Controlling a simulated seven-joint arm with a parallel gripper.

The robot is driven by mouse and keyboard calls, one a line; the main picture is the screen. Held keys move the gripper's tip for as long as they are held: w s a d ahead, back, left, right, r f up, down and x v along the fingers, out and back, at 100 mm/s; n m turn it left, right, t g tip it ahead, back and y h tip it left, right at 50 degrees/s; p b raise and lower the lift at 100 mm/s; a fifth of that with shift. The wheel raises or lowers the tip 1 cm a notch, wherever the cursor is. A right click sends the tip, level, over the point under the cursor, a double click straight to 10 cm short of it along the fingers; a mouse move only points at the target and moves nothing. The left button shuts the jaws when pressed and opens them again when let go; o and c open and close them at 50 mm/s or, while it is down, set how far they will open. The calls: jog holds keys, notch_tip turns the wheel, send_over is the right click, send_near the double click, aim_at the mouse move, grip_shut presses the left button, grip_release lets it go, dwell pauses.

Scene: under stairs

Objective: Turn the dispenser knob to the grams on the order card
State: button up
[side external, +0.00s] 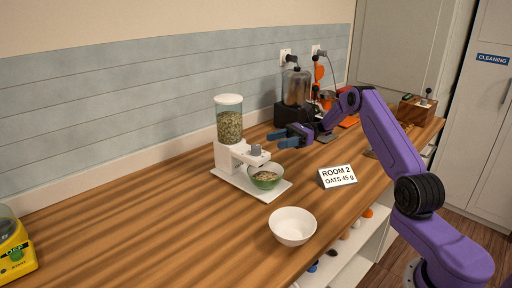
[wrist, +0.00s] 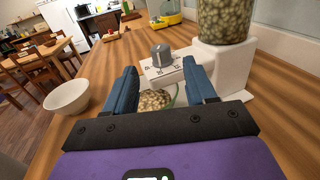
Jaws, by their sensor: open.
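The dispenser (side external: 229,120) is white with a clear hopper of greenish-brown grains. Its grey knob (side external: 256,150) sits on top of the white spout block; in the wrist view the knob (wrist: 161,55) stands above a marked white face whose numbers are too small to read surely. A green-rimmed glass bowl (side external: 265,182) with some grains stands under the spout. The order card (side external: 338,176) reads "ROOM 2 OATS 45 g". My gripper (side external: 273,139) is open and empty, beside and slightly above the knob, apart from it. In the wrist view the knob lies ahead between the blue fingers (wrist: 160,70).
An empty white bowl (side external: 292,228) stands near the counter's front edge. A yellow scale-like device (side external: 14,248) is at the far left. A blender (side external: 296,88) and other appliances stand behind my gripper. The wooden counter (side external: 150,240) is clear left of the dispenser.

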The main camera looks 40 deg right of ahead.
aim_at(256, 145)
jog(key=x, duration=0.9)
jog(key=c, duration=0.9)
jog(key=shift+c, duration=0.2)
